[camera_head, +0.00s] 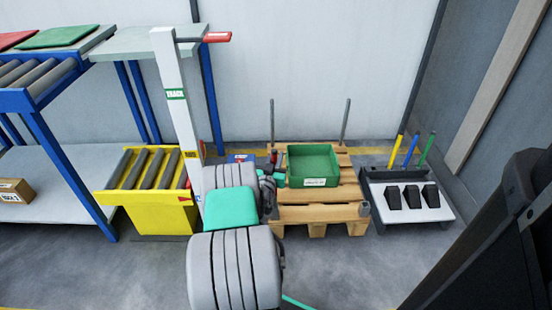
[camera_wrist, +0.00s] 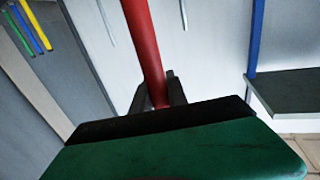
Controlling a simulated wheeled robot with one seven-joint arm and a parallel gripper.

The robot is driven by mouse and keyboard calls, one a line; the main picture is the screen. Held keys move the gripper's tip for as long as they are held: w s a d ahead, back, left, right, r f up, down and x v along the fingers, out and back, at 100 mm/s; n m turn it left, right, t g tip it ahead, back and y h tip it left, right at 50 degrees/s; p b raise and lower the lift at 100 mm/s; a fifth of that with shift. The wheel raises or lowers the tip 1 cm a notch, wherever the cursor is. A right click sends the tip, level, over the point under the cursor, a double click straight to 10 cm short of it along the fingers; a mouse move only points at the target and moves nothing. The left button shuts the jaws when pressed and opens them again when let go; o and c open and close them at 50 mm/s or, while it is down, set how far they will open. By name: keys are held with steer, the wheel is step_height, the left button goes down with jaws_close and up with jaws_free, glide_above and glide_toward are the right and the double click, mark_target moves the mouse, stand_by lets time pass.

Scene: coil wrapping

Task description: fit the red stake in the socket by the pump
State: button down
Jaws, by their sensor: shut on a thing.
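In the wrist view my gripper (camera_wrist: 160,95) is shut on the red stake (camera_wrist: 144,45), a plain round rod that runs up out of the top of the picture. In the head view my gripper (camera_head: 268,185) is at the left side of the wooden pallet, largely hidden behind my grey and green arm. A small red bit (camera_head: 273,156) shows just above it; I cannot tell whether it is the stake's end. A dark grey corner fitting (camera_head: 364,208) at the pallet's front right may be a socket. I cannot make out the pump for certain.
The pallet (camera_head: 320,213) carries a green bin (camera_head: 313,180) and upright grey rods (camera_head: 346,122) at its back. A base with black pedals (camera_head: 412,196) and yellow, blue and green stakes stands right. A yellow roller stand (camera_head: 150,200) and white post (camera_head: 175,110) stand left.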

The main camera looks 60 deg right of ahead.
steer(key=shift+f, duration=0.1)
stand_by(0.3)
steer(key=shift+f+b, duration=0.35)
steer(key=shift+b, duration=0.15)
steer(key=shift+f+b, duration=1.5)
steer(key=shift+f, duration=2.1)
steer(key=c, duration=1.2)
jaws_free()
steer(key=shift+c, duration=0.2)
steer(key=p+v, duration=0.1)
steer(key=v, duration=0.6)
steer(key=shift+a, duration=0.4)
